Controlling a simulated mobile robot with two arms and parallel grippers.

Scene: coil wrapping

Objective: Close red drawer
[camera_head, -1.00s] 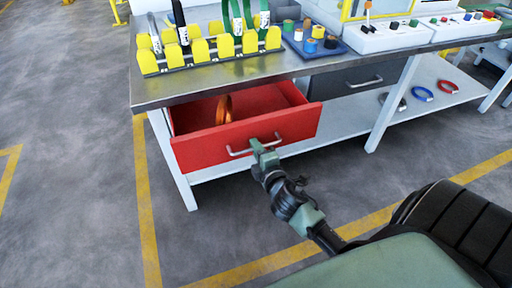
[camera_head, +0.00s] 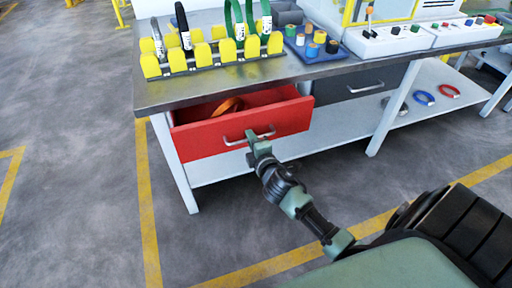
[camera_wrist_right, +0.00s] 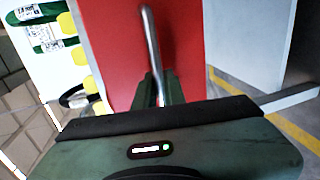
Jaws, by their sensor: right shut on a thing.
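The red drawer (camera_head: 215,133) under the workbench is partly open in the head view. An orange coil (camera_head: 228,106) lies inside it, tilted. My right gripper (camera_head: 252,137) is shut on the metal bar handle (camera_head: 262,135) at the drawer's front. In the right wrist view, the handle (camera_wrist_right: 152,45) runs between the fingers of the right gripper (camera_wrist_right: 160,88), with the red drawer front (camera_wrist_right: 110,40) behind it. My left gripper is not in view.
A metal-topped workbench (camera_head: 215,90) carries a yellow rack (camera_head: 210,58) and a blue tray (camera_head: 318,52) of small rolls. A grey drawer (camera_head: 345,88) beside the red one is shut. Blue and red rings (camera_head: 424,98) lie on the lower shelf. Open floor lies in front.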

